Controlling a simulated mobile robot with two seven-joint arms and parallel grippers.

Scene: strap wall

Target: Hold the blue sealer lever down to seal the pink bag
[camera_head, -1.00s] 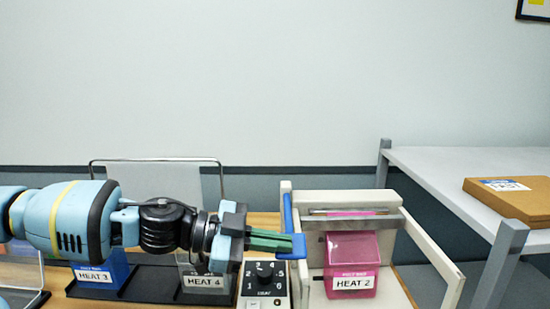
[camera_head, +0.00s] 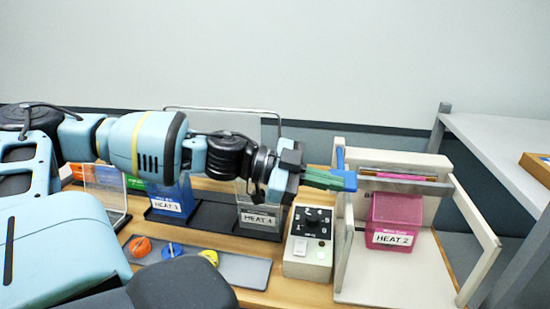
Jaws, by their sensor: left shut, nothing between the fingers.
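The sealer (camera_head: 408,166) is a cream frame with a metal bar across it. Its blue lever (camera_head: 340,158) stands at the left end of the bar. The pink bag (camera_head: 395,216), labelled HEAT 2, hangs below the bar inside the frame. My left gripper (camera_head: 342,181) is shut and empty, its green fingertips at the lower end of the lever. They appear to touch it and partly cover it; I cannot tell how hard they press. The right gripper is not in view.
A control box (camera_head: 309,248) with a dial reading about 2 stands left of the sealer. Bags labelled HEAT 3 (camera_head: 168,205) and HEAT 4 (camera_head: 261,217) stand in a black rack. A grey mat (camera_head: 222,262) holds coloured knobs. A shelf (camera_head: 510,140) is at the right.

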